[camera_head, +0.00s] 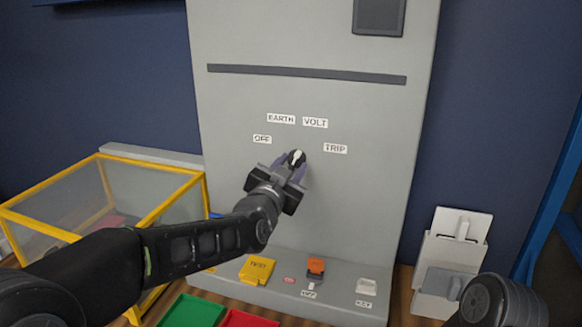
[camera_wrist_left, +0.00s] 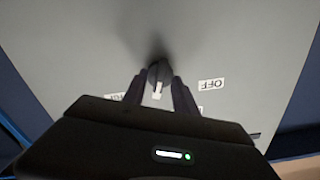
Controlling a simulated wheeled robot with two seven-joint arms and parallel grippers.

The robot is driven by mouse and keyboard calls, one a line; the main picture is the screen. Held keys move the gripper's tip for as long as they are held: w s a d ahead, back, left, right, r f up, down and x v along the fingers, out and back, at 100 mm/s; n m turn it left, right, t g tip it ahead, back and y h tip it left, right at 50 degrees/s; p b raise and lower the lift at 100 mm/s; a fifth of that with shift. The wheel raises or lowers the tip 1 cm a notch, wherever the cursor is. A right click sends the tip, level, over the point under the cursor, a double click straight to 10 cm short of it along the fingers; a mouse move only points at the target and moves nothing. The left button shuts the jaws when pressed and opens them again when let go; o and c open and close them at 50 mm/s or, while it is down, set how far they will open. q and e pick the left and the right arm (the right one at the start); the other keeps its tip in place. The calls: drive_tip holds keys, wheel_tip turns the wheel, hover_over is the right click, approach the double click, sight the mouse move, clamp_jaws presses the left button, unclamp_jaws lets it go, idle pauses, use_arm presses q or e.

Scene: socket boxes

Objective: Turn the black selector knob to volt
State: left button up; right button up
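The black selector knob (camera_head: 296,157) sits on the grey panel among four white labels: OFF (camera_head: 262,139), EARTH (camera_head: 281,119), VOLT (camera_head: 315,122) and TRIP (camera_head: 335,148). My left gripper (camera_head: 291,167) reaches it from below left, with one finger on each side. In the left wrist view, the fingers (camera_wrist_left: 159,84) closely flank the knob (camera_wrist_left: 160,72) and appear to touch it. Its white pointer (camera_wrist_left: 157,92) points up the panel, roughly towards VOLT; the exact angle is hard to tell. OFF shows upside down there (camera_wrist_left: 211,85). My right gripper is out of view.
Below are a yellow TEST button (camera_head: 257,269), an orange switch (camera_head: 315,267) and a KEY slot (camera_head: 367,287). A yellow-framed clear box (camera_head: 150,168) stands left. Green (camera_head: 192,312) and red (camera_head: 247,319) trays lie in front. A grey-white holder (camera_head: 452,250) stands right.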

use_arm(q)
drive_tip(key=shift+s, duration=0.15)
drive_tip(key=b+v, duration=0.1)
drive_tip(key=v, duration=0.6)
drive_tip(key=shift+s, duration=0.25)
drive_tip(key=shift+a, duration=0.1)
